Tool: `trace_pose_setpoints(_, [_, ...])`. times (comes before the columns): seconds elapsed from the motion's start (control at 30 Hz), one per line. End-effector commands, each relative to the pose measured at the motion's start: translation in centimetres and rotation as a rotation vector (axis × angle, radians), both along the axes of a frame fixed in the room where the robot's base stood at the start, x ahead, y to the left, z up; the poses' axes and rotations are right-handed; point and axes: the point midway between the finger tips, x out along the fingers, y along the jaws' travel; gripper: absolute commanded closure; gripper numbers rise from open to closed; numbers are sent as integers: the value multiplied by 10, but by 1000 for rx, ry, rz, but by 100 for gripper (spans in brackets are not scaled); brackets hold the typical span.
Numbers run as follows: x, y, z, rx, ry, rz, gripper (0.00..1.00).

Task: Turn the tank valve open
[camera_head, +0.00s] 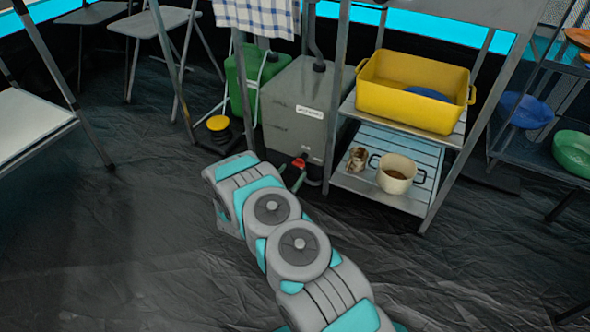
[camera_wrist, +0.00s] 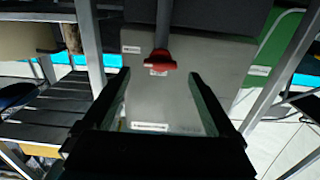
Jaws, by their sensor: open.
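The grey tank (camera_head: 290,105) stands on the floor beside the shelf rack; its face also fills the middle of the wrist view (camera_wrist: 190,98). The red tank valve (camera_head: 299,163) is low on its front. In the wrist view the red valve handle (camera_wrist: 161,62) lies crosswise on a grey spout. My gripper (camera_wrist: 159,76) is open, with its two fingers apart on either side of the valve in the picture. Nothing is held. I cannot tell whether a finger touches the handle. In the head view my arm hides most of the gripper.
A green canister (camera_head: 250,80) and a yellow-capped item (camera_head: 218,124) stand left of the tank. The floor in front is clear.

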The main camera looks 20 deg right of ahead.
Motion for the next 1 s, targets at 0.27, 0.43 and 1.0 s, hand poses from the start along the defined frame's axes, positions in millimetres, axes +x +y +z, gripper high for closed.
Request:
trace_pose_setpoints(0.27, [18,-22,0,0,-4,-1,7])
trace_pose_setpoints(0.43, [20,-25,1,0,-2,0,7])
trace_pose_setpoints(1.0, [20,-24,0,0,-2,0,51])
